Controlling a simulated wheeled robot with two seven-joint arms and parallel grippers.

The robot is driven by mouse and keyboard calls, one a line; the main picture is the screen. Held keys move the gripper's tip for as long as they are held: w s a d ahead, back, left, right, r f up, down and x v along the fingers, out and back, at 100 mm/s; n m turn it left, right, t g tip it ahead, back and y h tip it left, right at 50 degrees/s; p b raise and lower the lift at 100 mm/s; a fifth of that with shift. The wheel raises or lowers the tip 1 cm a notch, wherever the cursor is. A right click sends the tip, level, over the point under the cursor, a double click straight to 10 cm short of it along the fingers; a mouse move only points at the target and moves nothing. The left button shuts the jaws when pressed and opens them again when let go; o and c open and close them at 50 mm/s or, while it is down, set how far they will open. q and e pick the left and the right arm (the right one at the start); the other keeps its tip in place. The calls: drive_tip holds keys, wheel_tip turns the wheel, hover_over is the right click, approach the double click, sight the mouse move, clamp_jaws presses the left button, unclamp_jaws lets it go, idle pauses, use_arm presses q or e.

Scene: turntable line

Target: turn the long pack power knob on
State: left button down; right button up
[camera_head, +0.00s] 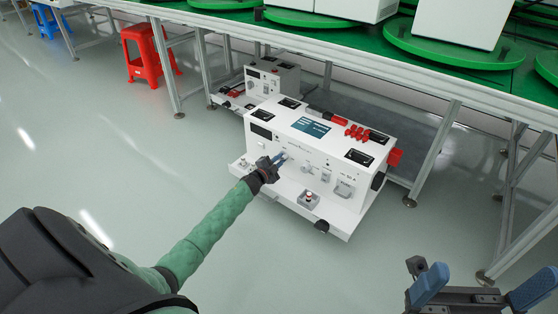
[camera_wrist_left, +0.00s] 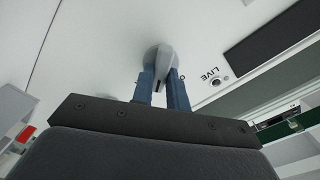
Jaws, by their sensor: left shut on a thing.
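The long white power pack (camera_head: 320,150) stands low beside the green-topped bench, its front panel facing me. My left gripper (camera_head: 279,159) is at the left part of this panel. In the left wrist view the blue fingers of my left gripper (camera_wrist_left: 163,90) are shut on a grey knob (camera_wrist_left: 161,62) on the white panel. The head view is too small to show which way the knob points. My right gripper (camera_head: 480,288) is open and empty at the lower right, its blue fingers wide apart, away from the pack.
A smaller device (camera_head: 272,78) stands behind the pack under the bench. Green turntables (camera_head: 440,45) carry white boxes on the bench. Bench legs (camera_head: 433,155) flank the pack. A red stool (camera_head: 148,50) and a blue stool (camera_head: 45,20) stand at upper left. The left floor is clear.

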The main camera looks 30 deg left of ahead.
use_arm(q)
drive_tip(key=shift+d+f+m+b, duration=0.15)
drive_tip(key=shift+m+b, duration=0.2)
drive_tip(key=shift+m, duration=1.35)
drive_tip(key=shift+a+f+m+b, duration=0.1)
drive_tip(key=shift+m+b, duration=0.2)
drive_tip(key=shift+m, duration=1.4)
drive_tip(key=c, duration=1.4)
unclamp_jaws()
drive_tip(key=shift+s+a+p, duration=0.15)
drive_tip(key=shift+s+p, duration=0.4)
drive_tip(key=shift+s, duration=1.45)
drive_tip(key=shift+s+a+p, duration=0.1)
drive_tip(key=shift+s+p, duration=0.4)
drive_tip(key=shift+s, duration=1.45)
